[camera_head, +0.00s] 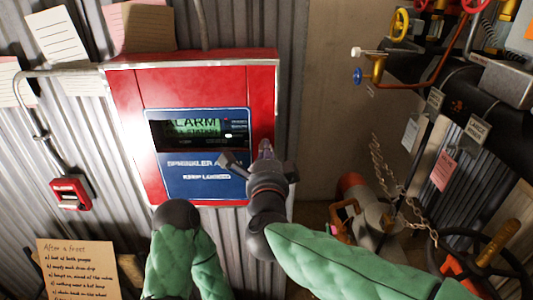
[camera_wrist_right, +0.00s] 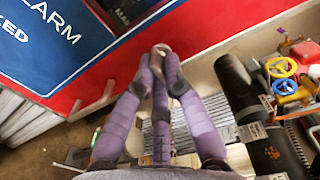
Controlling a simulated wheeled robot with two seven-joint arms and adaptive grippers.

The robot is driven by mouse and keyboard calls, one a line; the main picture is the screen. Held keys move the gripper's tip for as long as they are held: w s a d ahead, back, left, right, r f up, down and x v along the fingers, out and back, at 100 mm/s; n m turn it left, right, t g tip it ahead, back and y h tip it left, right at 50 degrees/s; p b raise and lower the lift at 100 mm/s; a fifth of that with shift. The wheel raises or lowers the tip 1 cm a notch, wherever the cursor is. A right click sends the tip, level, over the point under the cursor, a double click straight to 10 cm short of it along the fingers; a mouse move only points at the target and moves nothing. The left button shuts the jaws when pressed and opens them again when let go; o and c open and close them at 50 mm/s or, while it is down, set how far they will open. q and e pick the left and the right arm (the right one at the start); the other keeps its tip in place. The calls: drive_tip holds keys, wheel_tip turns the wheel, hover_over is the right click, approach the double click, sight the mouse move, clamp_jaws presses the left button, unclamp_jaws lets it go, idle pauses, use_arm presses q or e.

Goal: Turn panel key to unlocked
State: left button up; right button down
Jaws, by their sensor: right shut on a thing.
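The alarm panel (camera_head: 125,90) is a red box with a blue face and a green display reading ALARM. It hangs on the corrugated wall in the head view, and its blue and red front fills the upper left of the wrist view. My right gripper (camera_head: 258,160) is at the lower right of the panel front. In the right wrist view its purple fingers (camera_wrist_right: 158,75) are closed together around a small ringed piece, seemingly the key (camera_wrist_right: 161,48). The lock and the key's turn are hidden by the fingers. My left gripper is out of view.
Dark pipes with tags, a yellow wheel (camera_head: 399,25) and a hanging chain (camera_head: 385,170) are to the right. A small red call box (camera_head: 70,193) and a cardboard note (camera_head: 77,268) are at the left.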

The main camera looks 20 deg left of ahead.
drive_tip(key=c, duration=1.3)
unclamp_jaws()
drive_tip(key=v, duration=1.2)
